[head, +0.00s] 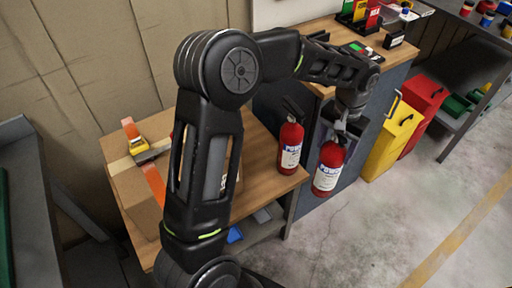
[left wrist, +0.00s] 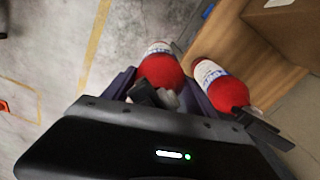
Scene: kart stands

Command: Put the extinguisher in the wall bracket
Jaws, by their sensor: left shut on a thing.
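My left gripper (head: 345,118) is shut on a red fire extinguisher (head: 329,168) with a white label. The extinguisher hangs roughly upright, slightly tilted, in front of the blue-grey cabinet side, beyond the wooden top's edge. In the left wrist view the held extinguisher (left wrist: 160,68) shows between the fingers (left wrist: 155,93). A second red extinguisher (head: 290,147) stands on the wooden top just left of it; it also shows in the left wrist view (left wrist: 220,86). I cannot make out the wall bracket clearly; the arm and held extinguisher cover part of the cabinet side. My right gripper is not in view.
A cardboard box (head: 135,192) with a tape dispenser (head: 139,145) sits on the wooden top (head: 262,180). Yellow (head: 393,140) and red (head: 424,108) bins stand right of the cabinet. A grey workbench (head: 487,28) stands at upper right. The concrete floor (head: 390,230) is clear at lower right.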

